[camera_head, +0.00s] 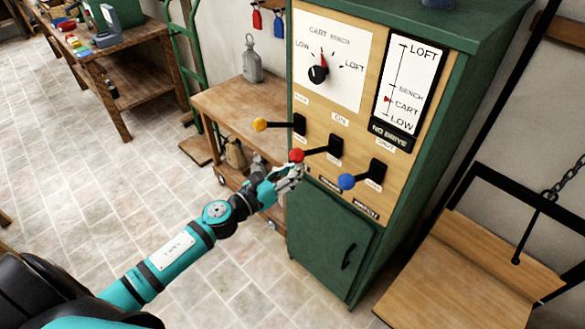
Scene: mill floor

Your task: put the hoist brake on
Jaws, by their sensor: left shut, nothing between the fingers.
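The green hoist cabinet (330,240) has a wooden front panel with three levers. The yellow-knobbed lever (261,124) is on the left, the red-knobbed lever (297,155) in the middle and the blue-knobbed lever (347,181) on the right. Their small labels are too blurred for me to tell which is the brake. My left gripper (293,172) is shut and empty, close below the red knob; I cannot tell whether it touches it. A black dial (318,73) and a level gauge (404,88) with its red pointer near CART sit above. My right gripper is out of view.
A wooden bench (225,104) with a grey bottle (252,61) stands left of the cabinet. A wooden hoist platform (462,285) with a chain (567,182) is at right. The tiled floor (110,195) at left is open.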

